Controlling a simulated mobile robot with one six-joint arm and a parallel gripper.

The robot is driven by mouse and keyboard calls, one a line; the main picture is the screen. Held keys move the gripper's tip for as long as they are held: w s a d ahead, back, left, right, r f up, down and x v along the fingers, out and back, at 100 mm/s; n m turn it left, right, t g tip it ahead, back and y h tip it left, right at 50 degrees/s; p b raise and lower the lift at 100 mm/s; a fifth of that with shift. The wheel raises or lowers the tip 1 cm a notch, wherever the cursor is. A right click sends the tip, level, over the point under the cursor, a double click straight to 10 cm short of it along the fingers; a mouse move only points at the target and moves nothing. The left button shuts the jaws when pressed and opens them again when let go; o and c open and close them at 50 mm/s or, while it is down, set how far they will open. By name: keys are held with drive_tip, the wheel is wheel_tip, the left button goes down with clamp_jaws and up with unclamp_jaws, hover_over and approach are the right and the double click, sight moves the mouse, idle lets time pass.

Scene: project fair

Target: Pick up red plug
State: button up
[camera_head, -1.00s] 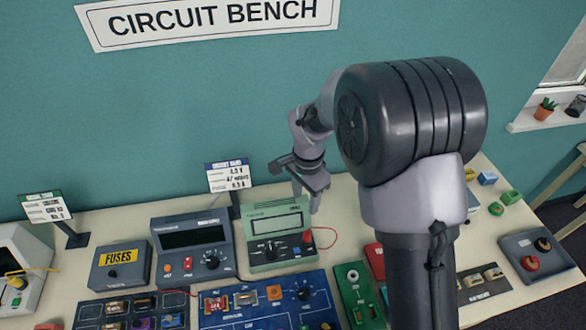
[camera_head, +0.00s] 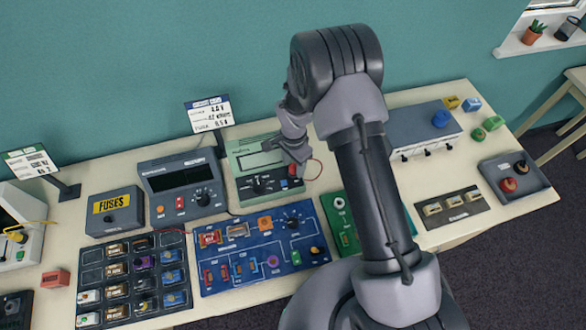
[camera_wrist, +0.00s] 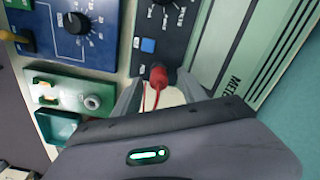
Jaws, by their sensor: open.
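The red plug (camera_wrist: 160,76) with its thin red lead sits at the front of the green meter (camera_wrist: 238,50) in the wrist view. It also shows as a small red spot (camera_head: 293,170) at the meter's lower right in the head view. My gripper (camera_wrist: 158,88) is open, with one finger on each side of the plug. A visible gap remains at the fingers. In the head view my gripper (camera_head: 297,153) is over the meter's right side and partly hides it.
A blue circuit board (camera_head: 240,268) lies in front of the meter. A green board (camera_head: 340,215) is to the right, partly behind my arm. A dark bench supply (camera_head: 184,180) stands left of the meter. A tray (camera_head: 494,172) with round plugs is at far right.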

drive_tip(key=shift+s+r, duration=0.1)
drive_tip(key=shift+c, duration=1)
clamp_jaws()
